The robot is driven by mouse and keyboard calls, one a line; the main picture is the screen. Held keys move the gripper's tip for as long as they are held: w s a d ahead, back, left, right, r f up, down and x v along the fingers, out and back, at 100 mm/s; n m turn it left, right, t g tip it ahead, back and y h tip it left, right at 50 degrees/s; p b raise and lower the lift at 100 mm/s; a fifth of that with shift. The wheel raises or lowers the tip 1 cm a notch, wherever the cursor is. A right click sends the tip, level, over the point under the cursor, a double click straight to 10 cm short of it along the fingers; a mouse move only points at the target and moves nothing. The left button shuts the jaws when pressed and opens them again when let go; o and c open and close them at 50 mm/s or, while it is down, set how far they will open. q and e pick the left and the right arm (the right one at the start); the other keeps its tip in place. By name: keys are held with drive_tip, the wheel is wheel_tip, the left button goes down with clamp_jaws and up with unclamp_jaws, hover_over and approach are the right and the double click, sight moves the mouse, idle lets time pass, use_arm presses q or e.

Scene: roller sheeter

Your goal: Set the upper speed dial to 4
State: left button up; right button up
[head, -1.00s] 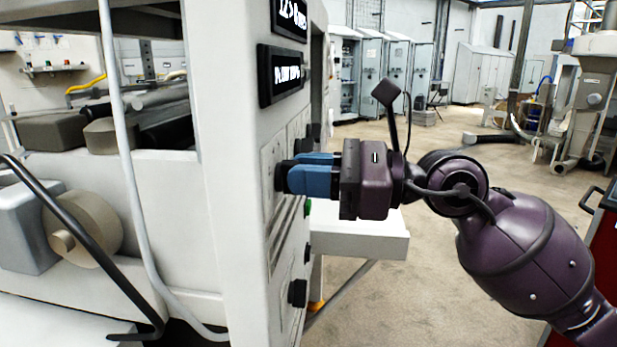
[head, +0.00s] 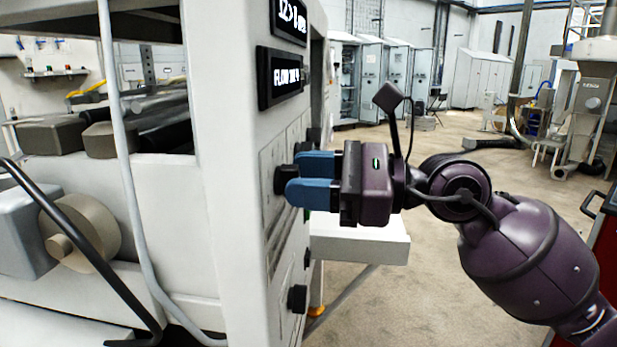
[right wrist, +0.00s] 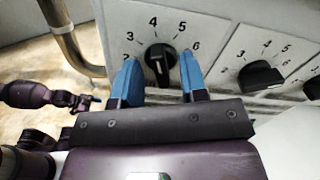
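The black dial (right wrist: 160,62) sits on a pale plate marked 2 to 6 in the right wrist view. Its ridge stands roughly upright, about in line with the 4. In the head view the dial (head: 281,179) shows at the fingertips. My right gripper (head: 296,178) is open. Its blue fingers stand on either side of the dial in the wrist view (right wrist: 158,68), with a gap at the left and the right finger close. I cannot tell if that finger touches. My left gripper (right wrist: 92,103) seems to show small at the left of the wrist view, its fingers unclear.
A second dial (right wrist: 261,76) with its own numbers lies to the right. A lower black knob (head: 297,298) is on the same panel. Two lit displays, the lower one (head: 279,77), hang above. A white table (head: 360,243) stands behind my right gripper.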

drive_tip(key=s+d+b, duration=0.1)
drive_tip(key=d, duration=0.9)
drive_tip(key=shift+s+d, duration=0.35)
idle(0.4)
